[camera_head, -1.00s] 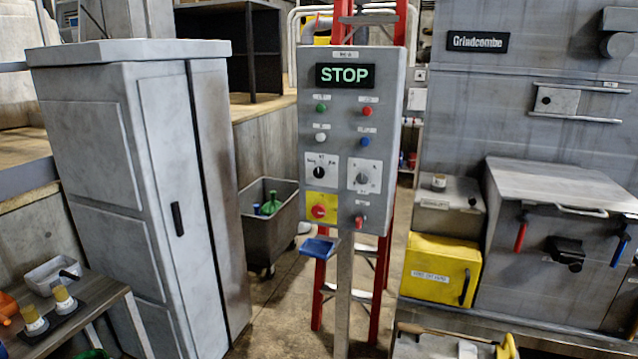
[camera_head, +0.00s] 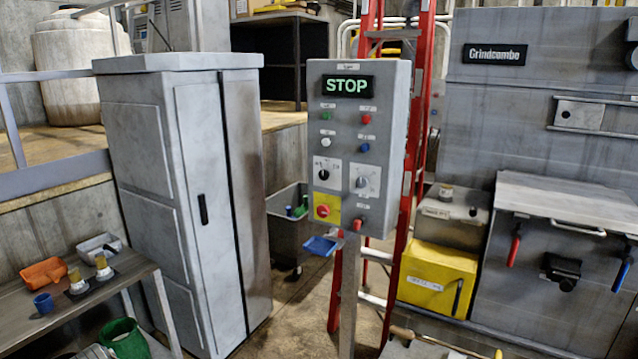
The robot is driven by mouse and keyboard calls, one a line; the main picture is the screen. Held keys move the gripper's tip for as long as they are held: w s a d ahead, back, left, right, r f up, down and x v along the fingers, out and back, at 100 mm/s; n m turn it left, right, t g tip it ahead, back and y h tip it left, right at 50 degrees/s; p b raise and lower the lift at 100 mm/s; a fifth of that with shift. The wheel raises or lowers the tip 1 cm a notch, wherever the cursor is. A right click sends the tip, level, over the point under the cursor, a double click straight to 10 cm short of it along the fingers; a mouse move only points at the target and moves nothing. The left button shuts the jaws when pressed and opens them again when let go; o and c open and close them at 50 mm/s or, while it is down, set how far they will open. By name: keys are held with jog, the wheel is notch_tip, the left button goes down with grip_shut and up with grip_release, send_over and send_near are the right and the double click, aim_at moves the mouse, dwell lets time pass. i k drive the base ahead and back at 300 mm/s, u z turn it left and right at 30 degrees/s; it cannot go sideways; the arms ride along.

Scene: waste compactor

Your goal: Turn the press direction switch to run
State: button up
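A grey control panel (camera_head: 392,150) stands on a post near the middle of the view. Its display (camera_head: 346,86) reads STOP in green. Two rotary switches sit on white plates: a black knob (camera_head: 323,174) on the left and a grey knob (camera_head: 362,182) on the right. Their labels are too small to read, so I cannot tell which is the press direction switch or where it points. A red button (camera_head: 322,211) on a yellow plate and a small red switch (camera_head: 358,224) sit below. My gripper is not in view.
A grey cabinet (camera_head: 170,130) stands left of the panel, a red ladder (camera_head: 415,120) behind it. A bench (camera_head: 125,275) with containers is at lower left. A blue tray (camera_head: 322,245) juts out below the panel.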

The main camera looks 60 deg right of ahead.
aim_at(323, 174)
jog(key=z, duration=0.15)
jog(key=i, duration=0.95)
jog(key=u, duration=0.1)
